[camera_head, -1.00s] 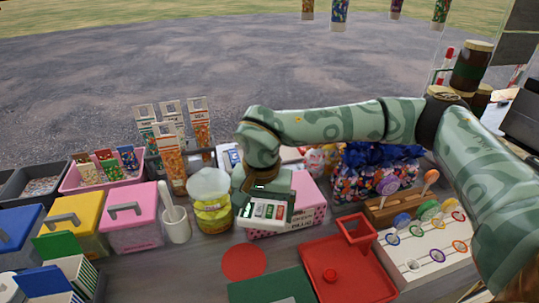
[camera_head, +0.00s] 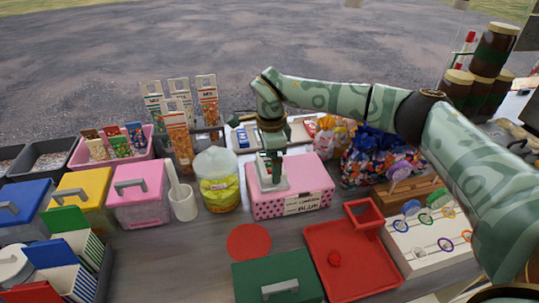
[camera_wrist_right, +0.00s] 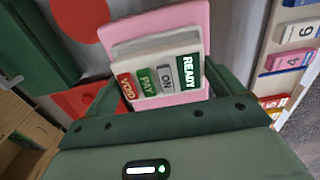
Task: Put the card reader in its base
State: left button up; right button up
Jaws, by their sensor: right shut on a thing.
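The white card reader (camera_wrist_right: 152,62), with VOID, PAY, ON and READY labels, is between the green fingers of my right gripper (camera_wrist_right: 165,95) in the right wrist view. The gripper is shut on it. In the head view my right gripper (camera_head: 271,158) points down over the pink dotted box (camera_head: 313,178), with the pale reader (camera_head: 272,182) under it at the lid's left part. I cannot tell whether the reader touches the lid. I cannot make out a separate base; the gripper and reader may hide it. My left gripper is not in view.
A jar of yellow sweets (camera_head: 218,182) stands close left of the box. Tall packets (camera_head: 207,100) stand behind it. Red tray (camera_head: 345,285), green lidded box (camera_head: 250,285) and red disc (camera_head: 249,242) lie in front. A lollipop stand (camera_head: 410,262) is at right.

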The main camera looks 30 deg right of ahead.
jog(key=shift+f, duration=0.1)
dwell(0.6)
jog(key=shift+f+p, duration=0.1)
jog(key=shift+p, duration=0.25)
jog(key=shift+f, duration=0.1)
jog(key=shift+f, duration=0.45)
jog(key=o, duration=0.8)
jog(key=shift+c, duration=0.2)
